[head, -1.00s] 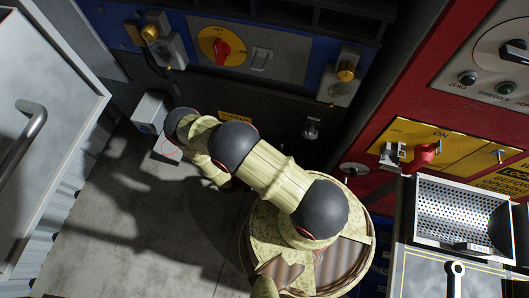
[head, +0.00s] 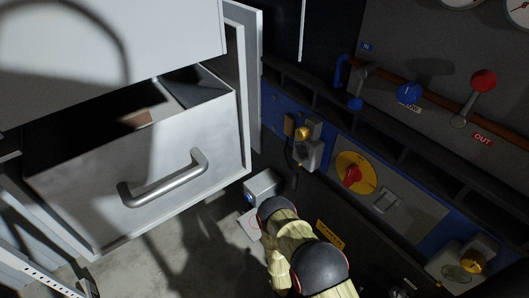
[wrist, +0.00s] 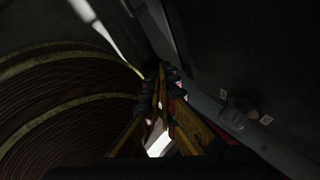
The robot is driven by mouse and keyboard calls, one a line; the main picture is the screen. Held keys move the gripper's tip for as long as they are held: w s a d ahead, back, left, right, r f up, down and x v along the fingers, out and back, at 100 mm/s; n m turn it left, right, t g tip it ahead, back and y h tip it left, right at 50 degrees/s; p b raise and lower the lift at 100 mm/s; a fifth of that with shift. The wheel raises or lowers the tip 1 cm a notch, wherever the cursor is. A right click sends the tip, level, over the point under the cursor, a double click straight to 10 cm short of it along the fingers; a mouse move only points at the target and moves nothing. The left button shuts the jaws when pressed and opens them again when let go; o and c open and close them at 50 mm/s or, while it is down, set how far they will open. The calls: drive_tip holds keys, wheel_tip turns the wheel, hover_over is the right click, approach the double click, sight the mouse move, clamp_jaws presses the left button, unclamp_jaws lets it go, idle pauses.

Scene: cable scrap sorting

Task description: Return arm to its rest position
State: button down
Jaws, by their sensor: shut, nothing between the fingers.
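My arm (head: 320,268) shows at the bottom middle of the head view, pale yellow with dark round joints. Its visible part is bent, and the rest is cut off by the lower edge. My gripper (wrist: 163,82) shows in the wrist view, its fingers together at the tips and empty. The gripper is not visible in the head view. In the wrist view, a large round, ribbed brown thing (wrist: 60,115) with pale bands fills the left side. I cannot tell how far it is from the fingers.
A grey drawer (head: 75,205) with a bar handle (head: 165,180) stands pulled out at the left. A blue panel with a red knob on a yellow disc (head: 352,175) is at the right. Pipes with a blue knob (head: 409,92) and a red knob (head: 484,80) run above it.

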drive_tip(key=w+a+r+m+g+y, duration=0.1)
drive_tip(key=w+a+r+m, duration=0.1)
drive_tip(key=r+m, duration=0.9)
drive_tip(key=w+a+r+m+g+y, duration=0.15)
drive_tip(key=r+m, duration=0.55)
drive_tip(key=r, duration=0.8)
drive_tip(key=w+a+r+m+y, duration=0.1)
drive_tip(key=a+r+m, duration=0.1)
drive_tip(key=r+m, duration=0.95)
drive_tip(key=s+r+m+t+y, duration=0.1)
drive_tip(key=r+m+t, duration=0.1)
drive_tip(key=r, duration=1)
drive_tip(key=s+r+m+t+y, duration=0.2)
drive_tip(key=r+m+t, duration=0.1)
drive_tip(key=r, duration=1)
drive_tip(key=s+r+m+t+y+p, duration=0.1)
drive_tip(key=s+r+m+t+y, duration=0.1)
drive_tip(key=r, duration=1)
drive_tip(key=shift+s+a+r+m+t, duration=0.15)
drive_tip(key=shift+s+a+m+t, duration=0.35)
drive_tip(key=shift+t, duration=0.75)
drive_tip(key=c, duration=2.6)
unclamp_jaws()
drive_tip(key=shift+w+d, duration=0.1)
drive_tip(key=shift+w, duration=0.15)
